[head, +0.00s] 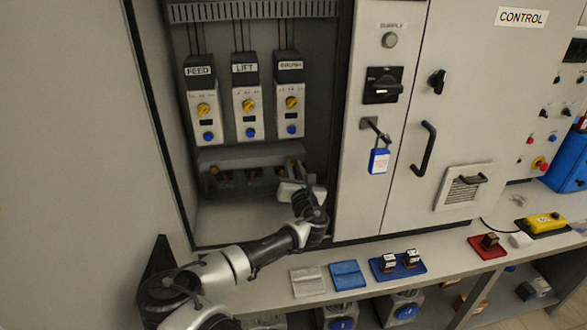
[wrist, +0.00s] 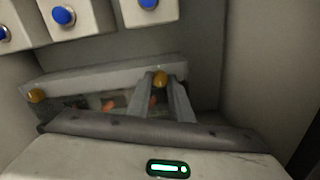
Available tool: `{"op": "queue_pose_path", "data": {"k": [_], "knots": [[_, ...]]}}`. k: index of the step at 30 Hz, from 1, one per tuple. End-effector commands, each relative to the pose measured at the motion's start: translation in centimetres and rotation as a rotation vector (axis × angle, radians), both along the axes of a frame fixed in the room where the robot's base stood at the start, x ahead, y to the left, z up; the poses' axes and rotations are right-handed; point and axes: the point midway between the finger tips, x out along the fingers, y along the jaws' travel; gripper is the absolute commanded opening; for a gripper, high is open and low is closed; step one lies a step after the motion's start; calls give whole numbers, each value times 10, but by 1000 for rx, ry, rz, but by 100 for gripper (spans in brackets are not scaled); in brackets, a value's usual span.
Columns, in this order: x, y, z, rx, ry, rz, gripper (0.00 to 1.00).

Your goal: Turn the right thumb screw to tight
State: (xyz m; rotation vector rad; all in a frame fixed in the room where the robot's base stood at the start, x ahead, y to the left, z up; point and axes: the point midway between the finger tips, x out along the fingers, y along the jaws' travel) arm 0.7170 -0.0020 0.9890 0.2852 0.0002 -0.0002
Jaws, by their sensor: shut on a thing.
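The right thumb screw (wrist: 160,77) is a round brass-yellow knob at the right end of a grey bar low in the open cabinet. My gripper (wrist: 161,86) reaches it with both fingers, one on each side, and is shut on it. The left thumb screw (wrist: 36,96) shows free at the bar's other end; it also shows in the head view (head: 214,170). In the head view my gripper (head: 295,169) is at the bar's right end and hides most of the right screw. I cannot tell how tight either screw is.
Three drive units, FEED (head: 205,115), LIFT (head: 248,112) and BRUSH (head: 290,109), hang above the bar. The cabinet's right side wall is close to my wrist. A shelf (head: 323,272) in front carries a grey pad, a blue pad and a blue tray (head: 383,274).

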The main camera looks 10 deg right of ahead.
Motion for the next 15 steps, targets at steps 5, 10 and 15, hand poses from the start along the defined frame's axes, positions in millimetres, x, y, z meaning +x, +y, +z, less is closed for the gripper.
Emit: {"op": "queue_pose_path", "data": {"k": [5, 10, 15], "knots": [[1, 0, 1, 113, -3, -1, 0], [1, 0, 1, 263, -4, -1, 0], [1, 0, 1, 424, -4, 0, 0]]}}
